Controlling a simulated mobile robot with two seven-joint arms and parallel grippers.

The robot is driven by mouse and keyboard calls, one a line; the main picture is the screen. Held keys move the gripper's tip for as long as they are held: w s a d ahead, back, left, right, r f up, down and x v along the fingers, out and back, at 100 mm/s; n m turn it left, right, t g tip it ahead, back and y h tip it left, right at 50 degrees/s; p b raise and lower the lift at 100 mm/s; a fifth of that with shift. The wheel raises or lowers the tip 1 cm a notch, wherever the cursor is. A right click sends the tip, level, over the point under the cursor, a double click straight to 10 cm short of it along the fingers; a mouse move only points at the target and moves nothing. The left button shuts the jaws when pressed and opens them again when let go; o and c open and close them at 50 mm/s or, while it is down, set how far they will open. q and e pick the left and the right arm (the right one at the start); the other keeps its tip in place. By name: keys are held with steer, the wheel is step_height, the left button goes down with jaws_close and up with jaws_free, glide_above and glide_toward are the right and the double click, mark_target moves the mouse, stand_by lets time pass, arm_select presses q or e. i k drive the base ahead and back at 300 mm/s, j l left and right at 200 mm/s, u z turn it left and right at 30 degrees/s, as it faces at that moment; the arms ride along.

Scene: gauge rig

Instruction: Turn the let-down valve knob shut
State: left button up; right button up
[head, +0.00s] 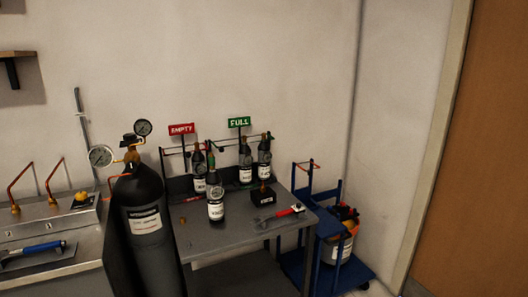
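No label in the head view marks the let-down valve knob, so I cannot tell for certain which part it is. A tall black cylinder (150,225) with a white label stands at the left front. On its top sits a brass regulator (131,156) with a dark cap or knob (132,139) and two round gauges, one at the left (101,156) and one at the upper right (143,128). A small yellow knob (82,197) sits on a grey panel (50,218) at the left. Whether either knob is open or shut does not show. Neither of my grippers is in view.
A grey table (225,242) holds several small dark bottles, a black box (263,195) and a red-handled tool (291,212). Red EMPTY (181,129) and green FULL (239,122) signs stand behind. A blue-handled tool (38,248) lies left. A blue cart (318,262) stands right.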

mark_target(81, 196)
steer(key=u, duration=1.7)
